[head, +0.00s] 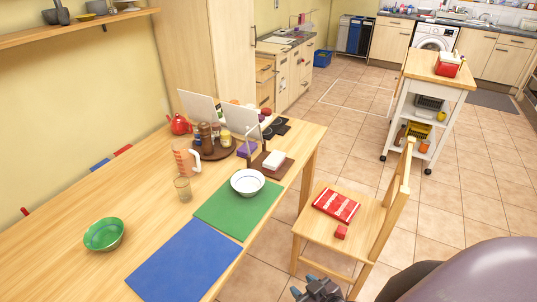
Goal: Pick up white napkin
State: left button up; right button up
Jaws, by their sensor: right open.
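A small white folded thing that looks like the white napkin (273,160) lies on a dark brown board (257,168) near the right edge of the wooden table. My right gripper (314,286) is at the bottom of the view, in front of the wooden chair and well apart from the napkin. It is open, and I see nothing in it. Its arm comes in from the lower right. My left gripper is not in view.
A white bowl (247,182) sits on a green mat (217,213) near the napkin. A pitcher (184,160), a glass (183,190) and several bottles stand left of it.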

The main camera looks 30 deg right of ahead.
aim_at(276, 157)
jog(key=i+l, duration=0.2)
jog(key=l, duration=0.15)
jog(key=i+l+u, duration=0.15)
jog(key=l, duration=0.25)
jog(key=i+l, duration=0.2)
jog(key=l, duration=0.2)
jog(key=j+u, duration=0.05)
